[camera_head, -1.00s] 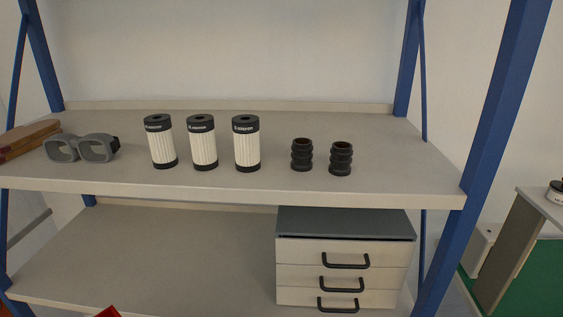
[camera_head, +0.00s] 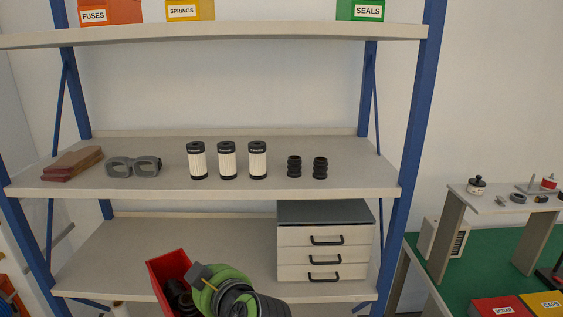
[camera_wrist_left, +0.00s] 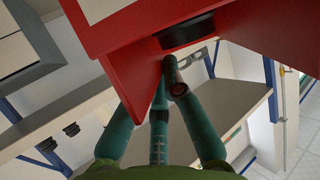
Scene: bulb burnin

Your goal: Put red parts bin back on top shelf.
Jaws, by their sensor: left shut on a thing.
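The red parts bin (camera_head: 166,268) is at the lower middle of the head view, in front of the bottom shelf, tilted, with dark round parts in it. My left gripper (camera_head: 203,283), green and dark, is shut on its right side. In the left wrist view, the red bin (camera_wrist_left: 215,20) fills the top, and the teal fingers (camera_wrist_left: 165,85) reach up to it; the exact contact is partly hidden. The top shelf (camera_head: 270,36) carries an orange FUSES bin (camera_head: 110,12), a yellow SPRINGS bin (camera_head: 190,11) and a green SEALS bin (camera_head: 360,11). My right gripper is out of view.
Between SPRINGS and SEALS the top shelf is bare. The middle shelf (camera_head: 100,190) holds goggles (camera_head: 133,167), white filters (camera_head: 227,161) and black ribbed parts (camera_head: 320,168). A drawer unit (camera_head: 325,240) stands below. Blue posts (camera_head: 415,110) frame the shelves; a green bench is right.

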